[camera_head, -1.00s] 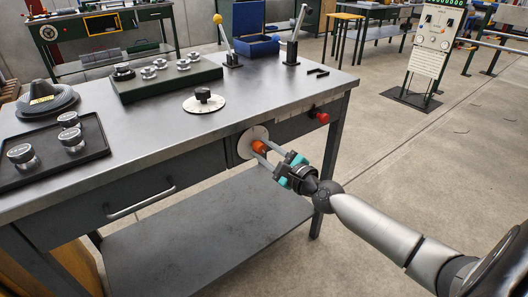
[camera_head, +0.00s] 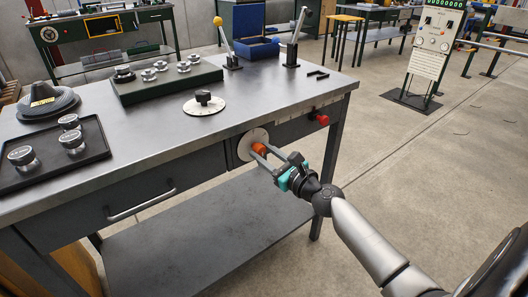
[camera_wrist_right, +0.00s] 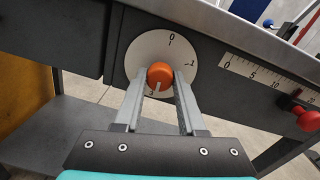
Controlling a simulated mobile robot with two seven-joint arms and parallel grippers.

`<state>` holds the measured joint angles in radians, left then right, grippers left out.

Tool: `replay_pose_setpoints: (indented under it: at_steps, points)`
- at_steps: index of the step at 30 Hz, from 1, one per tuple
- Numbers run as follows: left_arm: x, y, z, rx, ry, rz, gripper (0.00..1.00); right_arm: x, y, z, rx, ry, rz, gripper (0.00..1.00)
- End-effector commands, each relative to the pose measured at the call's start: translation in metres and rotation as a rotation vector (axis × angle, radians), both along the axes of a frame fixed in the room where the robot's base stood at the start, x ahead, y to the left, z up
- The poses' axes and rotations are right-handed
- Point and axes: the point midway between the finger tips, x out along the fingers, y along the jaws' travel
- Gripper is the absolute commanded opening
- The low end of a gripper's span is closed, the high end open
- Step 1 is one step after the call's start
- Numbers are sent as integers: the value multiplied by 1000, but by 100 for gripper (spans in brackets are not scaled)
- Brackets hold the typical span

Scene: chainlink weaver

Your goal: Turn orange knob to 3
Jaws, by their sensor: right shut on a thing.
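The orange knob (camera_head: 258,149) sits at the centre of a round white dial (camera_head: 243,146) on the front face of the workbench. In the right wrist view, the knob (camera_wrist_right: 160,73) is between the two fingers of my right gripper (camera_wrist_right: 160,82), which is shut on it. The dial (camera_wrist_right: 146,47) shows 0 at the top and 1 at the right. A pale line on the knob points down and slightly left, near a small, partly hidden mark that I cannot read surely. The fingers cover other parts of the lower dial. My left gripper is out of view.
A linear scale (camera_wrist_right: 250,72) and a red knob (camera_wrist_right: 308,120) lie to the right on the bench front. A drawer handle (camera_head: 142,204) is to the left. On the bench top are a black dial knob (camera_head: 203,97), levers and trays. Open floor lies right.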

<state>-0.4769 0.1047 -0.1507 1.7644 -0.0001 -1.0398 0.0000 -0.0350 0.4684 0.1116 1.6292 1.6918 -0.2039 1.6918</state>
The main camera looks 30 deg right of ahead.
Motion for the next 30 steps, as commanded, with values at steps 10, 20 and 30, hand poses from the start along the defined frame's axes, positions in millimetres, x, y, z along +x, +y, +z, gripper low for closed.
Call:
replay_pose_setpoints:
  at_steps: [10,20,30]
  points:
    - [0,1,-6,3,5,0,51,0,0,1,88,6,1,0]
    - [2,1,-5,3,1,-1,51,0,0,1,96,6,1,0]
    - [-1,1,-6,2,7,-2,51,0,0,0,94,6,1,67]
